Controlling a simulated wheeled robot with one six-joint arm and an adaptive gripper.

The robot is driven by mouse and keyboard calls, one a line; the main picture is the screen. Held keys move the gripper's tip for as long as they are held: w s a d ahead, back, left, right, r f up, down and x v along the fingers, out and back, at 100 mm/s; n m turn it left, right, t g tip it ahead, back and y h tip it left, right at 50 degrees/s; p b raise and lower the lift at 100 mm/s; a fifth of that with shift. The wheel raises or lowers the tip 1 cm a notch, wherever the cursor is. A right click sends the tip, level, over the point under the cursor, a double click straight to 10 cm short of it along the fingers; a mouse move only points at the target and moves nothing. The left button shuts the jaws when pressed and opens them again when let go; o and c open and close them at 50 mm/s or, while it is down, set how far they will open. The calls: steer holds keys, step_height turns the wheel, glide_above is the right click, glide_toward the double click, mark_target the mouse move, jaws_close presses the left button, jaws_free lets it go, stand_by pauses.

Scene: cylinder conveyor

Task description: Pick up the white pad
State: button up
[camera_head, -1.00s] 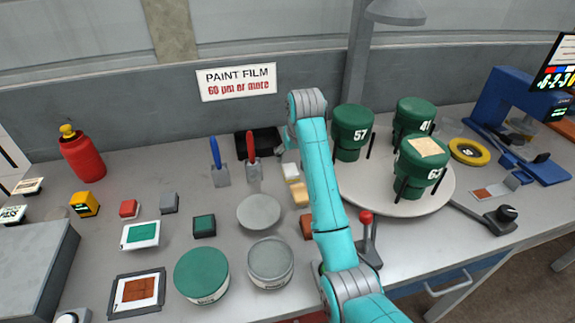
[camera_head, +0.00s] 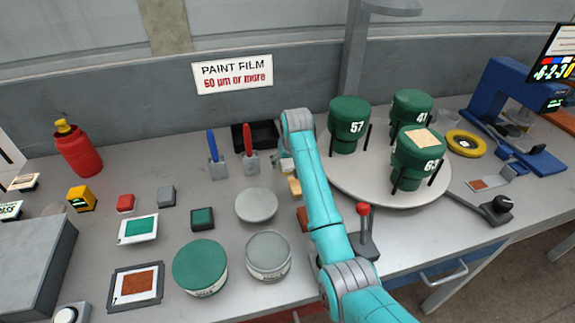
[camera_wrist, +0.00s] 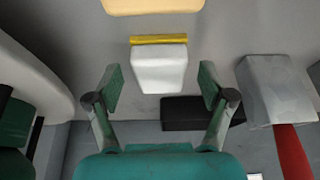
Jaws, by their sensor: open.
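The white pad (camera_wrist: 158,70) shows in the wrist view as a small white block with a yellow strip (camera_wrist: 165,39) along its far edge. My gripper (camera_wrist: 160,82) is open, with one finger on each side of the pad and gaps on both sides. I cannot tell how far above the pad the fingers are. In the head view the white pad (camera_head: 287,165) is a small pale block just left of my arm, in front of the black tray. My arm hides most of the gripper there.
A tan pad (camera_head: 294,186) lies on the near side of the white pad. A black tray (camera_head: 262,136) is behind it, and a red-handled tool (camera_head: 249,150) and a blue-handled tool (camera_head: 214,157) stand to the left. A turntable (camera_head: 345,180) with green canisters is to the right.

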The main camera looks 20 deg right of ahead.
mark_target(288, 162)
steer(key=c, duration=1.3)
steer(key=shift+o, duration=0.2)
step_height(288, 162, up, 10)
